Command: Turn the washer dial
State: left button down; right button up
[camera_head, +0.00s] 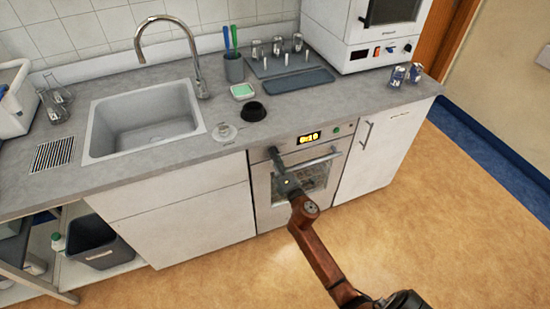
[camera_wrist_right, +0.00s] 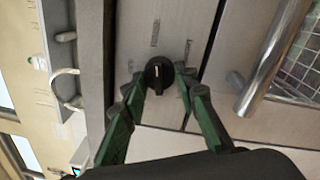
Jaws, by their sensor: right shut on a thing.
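The washer (camera_head: 262,205) is the built-in front-loading unit under the counter, with a lit yellow display and a bar handle across its door. Its black round dial (camera_wrist_right: 158,73) shows in the right wrist view, with a white mark on its face, on a light panel. My right gripper (camera_head: 275,154) reaches the left part of the washer's control panel and hides the dial in the head view. In the right wrist view its two green-and-black fingers (camera_wrist_right: 161,85) are on either side of the dial, shut on it. My left gripper is not in view.
The washer door handle (camera_head: 314,161) lies just right of my right gripper, close to it. The grey counter (camera_head: 180,172) overhangs above, with a sink (camera_head: 143,120) at the left. A white cabinet door (camera_head: 377,155) with a handle is at the right. The floor in front is clear.

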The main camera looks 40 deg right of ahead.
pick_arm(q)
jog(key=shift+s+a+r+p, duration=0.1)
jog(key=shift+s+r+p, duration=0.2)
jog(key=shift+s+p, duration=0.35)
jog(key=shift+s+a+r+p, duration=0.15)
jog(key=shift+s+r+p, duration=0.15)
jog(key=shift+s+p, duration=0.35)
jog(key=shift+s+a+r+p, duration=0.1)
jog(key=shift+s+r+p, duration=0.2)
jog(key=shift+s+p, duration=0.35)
pick_arm(e)
jog(key=shift+r+m+g+h, duration=0.1)
jog(key=shift+m+g+h, duration=0.3)
jog(key=shift+m, duration=6.2)
jog(key=o, duration=1.2)
jog(key=shift+c, duration=0.2)
jog(key=shift+s+a, duration=0.1)
jog(key=v, duration=0.7)
